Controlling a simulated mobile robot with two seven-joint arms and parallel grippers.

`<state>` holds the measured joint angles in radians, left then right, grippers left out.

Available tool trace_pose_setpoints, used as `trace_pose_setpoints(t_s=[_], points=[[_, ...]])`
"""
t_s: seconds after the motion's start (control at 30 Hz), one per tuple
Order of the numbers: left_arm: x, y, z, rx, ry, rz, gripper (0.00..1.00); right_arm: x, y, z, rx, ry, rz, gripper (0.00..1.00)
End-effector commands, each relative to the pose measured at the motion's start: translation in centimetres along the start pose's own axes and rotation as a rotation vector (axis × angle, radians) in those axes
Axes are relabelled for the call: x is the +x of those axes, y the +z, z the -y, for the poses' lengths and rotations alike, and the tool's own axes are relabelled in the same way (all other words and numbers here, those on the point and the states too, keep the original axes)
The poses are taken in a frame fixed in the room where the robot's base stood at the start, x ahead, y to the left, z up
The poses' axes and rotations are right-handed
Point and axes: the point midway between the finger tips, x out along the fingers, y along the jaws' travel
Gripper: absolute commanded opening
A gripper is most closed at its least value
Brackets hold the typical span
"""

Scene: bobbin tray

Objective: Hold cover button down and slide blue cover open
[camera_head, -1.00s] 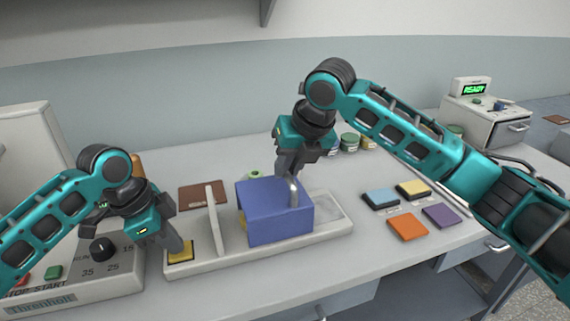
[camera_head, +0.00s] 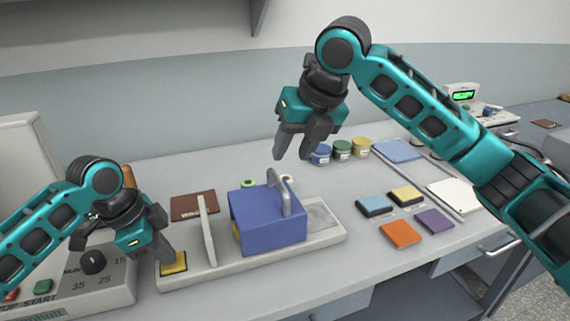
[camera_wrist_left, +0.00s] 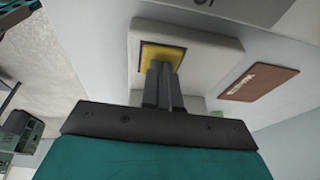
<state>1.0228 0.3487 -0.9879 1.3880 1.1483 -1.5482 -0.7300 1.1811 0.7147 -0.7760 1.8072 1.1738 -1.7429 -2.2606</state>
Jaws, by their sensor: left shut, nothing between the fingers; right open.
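The blue cover (camera_head: 268,222) sits on the long pale tray (camera_head: 225,263), with a grey arched handle (camera_head: 287,193) on it. Something yellow shows at the cover's left side. The yellow cover button (camera_head: 173,264) is at the tray's left end. My left gripper (camera_head: 168,256) is shut and empty, its fingertips at the button. The left wrist view shows the shut fingers (camera_wrist_left: 162,85) over the yellow button (camera_wrist_left: 160,55); whether it is pressed down I cannot tell. My right gripper (camera_head: 292,157) is open and empty, above and behind the handle, apart from it.
An upright pale divider (camera_head: 207,230) stands between button and cover. A control box with a dial (camera_head: 93,261) is at the left. Several jars (camera_head: 342,149) stand behind; coloured pads (camera_head: 402,233) lie right of the tray. A brown mat (camera_head: 193,205) lies behind the tray.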

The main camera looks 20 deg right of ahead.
Motion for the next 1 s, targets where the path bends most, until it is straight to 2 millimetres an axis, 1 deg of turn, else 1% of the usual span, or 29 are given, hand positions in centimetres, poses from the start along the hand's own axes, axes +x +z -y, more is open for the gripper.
trace_pose_setpoints(t_s=[0.03,0.1,0.2,0.3,0.43,0.77,1.0], points=[[0.1,0.0,0.0,0.0,0.001,0.0,0.0,-1.1,0.1,0.0,0.0,0.001,0.004,0.42],[0.1,0.0,0.0,0.0,0.001,0.0,0.0,-2.3,0.1,0.0,0.0,0.001,0.003,0.42],[0.1,0.0,-0.1,0.0,0.002,0.0,0.0,-3.5,0.1,0.0,0.0,0.0,0.002,0.42],[0.1,0.0,-0.1,0.0,0.001,0.0,0.0,-4.2,0.0,0.0,0.0,0.0,0.0,0.42],[0.1,0.0,-0.1,0.0,0.002,0.0,0.0,-4.5,0.0,0.0,0.0,0.0,0.0,0.42],[0.0,0.0,0.0,0.0,0.001,0.0,0.0,-4.4,0.0,0.0,0.001,0.0,0.0,0.42],[-0.8,-0.3,0.0,0.0,0.0,-0.001,0.0,-4.4,0.0,0.0,0.001,0.0,0.0,0.42]])
